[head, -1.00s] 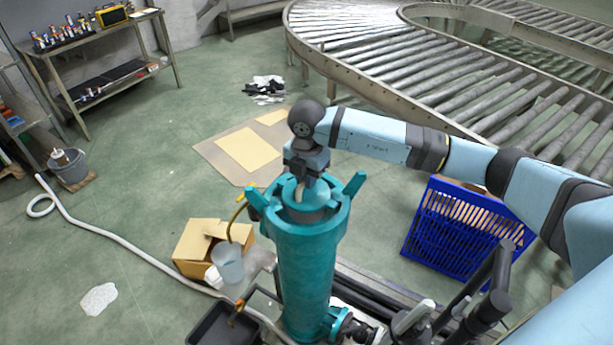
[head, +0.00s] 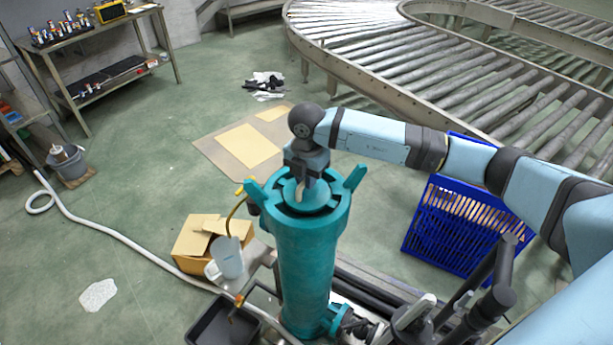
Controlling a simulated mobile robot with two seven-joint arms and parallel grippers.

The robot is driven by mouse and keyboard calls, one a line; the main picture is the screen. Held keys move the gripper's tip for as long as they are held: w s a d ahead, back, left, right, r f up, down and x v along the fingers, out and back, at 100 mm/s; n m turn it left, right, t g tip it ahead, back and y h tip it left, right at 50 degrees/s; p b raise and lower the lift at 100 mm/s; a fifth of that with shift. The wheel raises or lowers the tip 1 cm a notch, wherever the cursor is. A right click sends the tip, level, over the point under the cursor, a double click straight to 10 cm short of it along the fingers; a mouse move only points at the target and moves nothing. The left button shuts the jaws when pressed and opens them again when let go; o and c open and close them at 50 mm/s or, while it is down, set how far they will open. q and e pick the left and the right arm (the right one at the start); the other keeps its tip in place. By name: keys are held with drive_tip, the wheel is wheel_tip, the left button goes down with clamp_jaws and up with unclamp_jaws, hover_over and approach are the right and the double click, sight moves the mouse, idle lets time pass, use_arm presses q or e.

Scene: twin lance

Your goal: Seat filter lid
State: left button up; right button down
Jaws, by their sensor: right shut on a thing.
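The teal filter housing (head: 305,260) stands upright in the middle of the head view, with two lugs sticking up from its rim. The teal filter lid (head: 318,196) is at the mouth of the housing, inside the rim. My right gripper (head: 305,183) points down from above and is shut on the lid at its middle, where a pale curved handle shows partly. The gripper hides part of the lid. I cannot tell whether the lid is fully down in the housing. My left gripper is not in view.
A black tray (head: 208,322), a clear jug (head: 229,258) and an open cardboard box (head: 190,238) are left of the housing. A blue crate (head: 455,225) stands right, beneath my right arm. A roller conveyor (head: 450,75) runs behind. A white hose (head: 130,243) crosses the floor at left.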

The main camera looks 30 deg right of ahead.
drive_tip(key=shift+f+b, duration=0.65)
drive_tip(key=shift+f, duration=0.45)
drive_tip(key=c, duration=1)
unclamp_jaws()
drive_tip(key=shift+c, duration=0.2)
wheel_tip(320, 180, up, 14)
drive_tip(key=b, duration=0.1)
